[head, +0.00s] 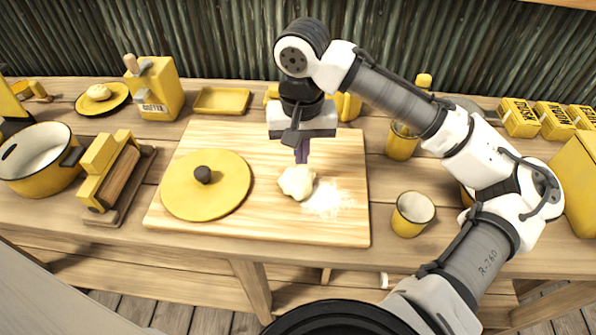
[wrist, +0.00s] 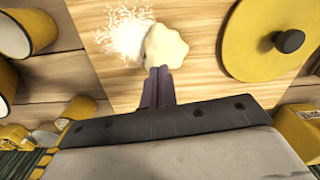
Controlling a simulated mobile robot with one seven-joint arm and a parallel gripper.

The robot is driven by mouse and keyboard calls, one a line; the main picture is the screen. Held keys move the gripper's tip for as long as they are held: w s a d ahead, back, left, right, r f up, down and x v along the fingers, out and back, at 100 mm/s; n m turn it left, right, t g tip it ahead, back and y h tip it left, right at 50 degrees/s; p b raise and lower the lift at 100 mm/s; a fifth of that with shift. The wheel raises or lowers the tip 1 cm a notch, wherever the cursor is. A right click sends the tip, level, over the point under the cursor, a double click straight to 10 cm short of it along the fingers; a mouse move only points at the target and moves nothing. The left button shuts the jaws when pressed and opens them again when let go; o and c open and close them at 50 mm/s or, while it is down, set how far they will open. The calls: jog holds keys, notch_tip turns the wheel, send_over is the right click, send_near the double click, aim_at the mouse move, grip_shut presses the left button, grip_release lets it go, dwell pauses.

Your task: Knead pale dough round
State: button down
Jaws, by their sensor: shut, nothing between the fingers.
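The pale dough (head: 296,183) is an uneven, lumpy mass on the wooden board (head: 345,165). A patch of white flour (head: 330,200) lies just right of it on the board. My gripper (head: 301,160) points down at the dough's far edge, with its purple fingers shut and empty. In the wrist view the closed fingertips (wrist: 158,72) are at the edge of the dough (wrist: 167,46). I cannot tell whether they touch it. The flour (wrist: 126,30) also shows there, beside the dough.
A yellow lid (head: 207,186) with a dark knob lies on the board's left part. A yellow cup (head: 412,214) stands just off the board's right edge, and another cup (head: 402,140) stands behind it. A pot (head: 38,160) is at the far left. The board's front strip is clear.

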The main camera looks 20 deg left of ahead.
aim_at(301, 173)
jog(key=shift+f, duration=0.1)
jog(key=shift+f+b, duration=1.15)
jog(key=shift+f, duration=0.7)
jog(key=shift+f, duration=0.1)
notch_tip(301, 173, up, 4)
jog(key=p, duration=0.4)
jog(key=shift+p, duration=0.4)
jog(key=shift+s+a+p, duration=0.2)
jog(key=shift+a+p, duration=0.2)
jog(key=shift+a, duration=0.2)
